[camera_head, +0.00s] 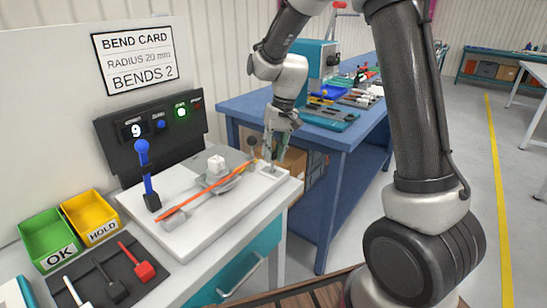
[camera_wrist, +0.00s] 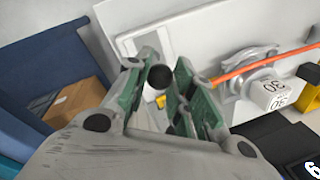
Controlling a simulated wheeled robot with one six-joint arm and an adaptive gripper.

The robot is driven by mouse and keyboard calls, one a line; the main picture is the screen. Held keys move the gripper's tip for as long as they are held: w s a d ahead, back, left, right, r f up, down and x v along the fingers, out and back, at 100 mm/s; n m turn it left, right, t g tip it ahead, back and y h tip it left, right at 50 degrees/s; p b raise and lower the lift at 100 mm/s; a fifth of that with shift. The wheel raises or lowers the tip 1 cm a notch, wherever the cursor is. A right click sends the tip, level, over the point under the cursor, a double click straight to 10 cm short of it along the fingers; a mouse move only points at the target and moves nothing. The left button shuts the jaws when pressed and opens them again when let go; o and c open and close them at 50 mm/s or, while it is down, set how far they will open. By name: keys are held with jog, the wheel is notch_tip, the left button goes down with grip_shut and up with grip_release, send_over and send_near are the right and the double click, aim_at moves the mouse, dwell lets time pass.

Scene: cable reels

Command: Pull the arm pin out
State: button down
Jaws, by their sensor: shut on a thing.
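My gripper (camera_head: 273,157) is low over the right end of the white bench board (camera_head: 190,243), beside a small white plate (camera_head: 274,174). In the wrist view my gripper (camera_wrist: 176,95) has its green-padded fingers around a black ball knob (camera_wrist: 160,78), which I take to be the arm pin's head. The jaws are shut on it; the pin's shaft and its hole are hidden. The grey bender (camera_head: 222,182) carries a white block marked 30 (camera_wrist: 275,95). An orange tube (camera_head: 205,192) lies across it.
A blue lever (camera_head: 148,175) stands at the board's left. Green OK (camera_head: 48,238) and yellow HOLD (camera_head: 90,215) bins and a dark tool mat (camera_head: 108,272) are at front left. A control panel (camera_head: 152,133) stands behind. A blue table (camera_head: 340,138) with tools is right of my gripper.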

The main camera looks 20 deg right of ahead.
jog(key=shift+r, duration=0.45)
jog(key=c, duration=1.2)
grip_release()
jog(key=r, duration=0.4)
jog(key=d+r, duration=0.1)
jog(key=r, duration=0.3)
jog(key=d+r, duration=0.1)
jog(key=r, duration=0.2)
jog(key=shift+d+r, duration=0.15)
jog(key=shift+r, duration=0.25)
jog(key=shift+w, duration=0.15)
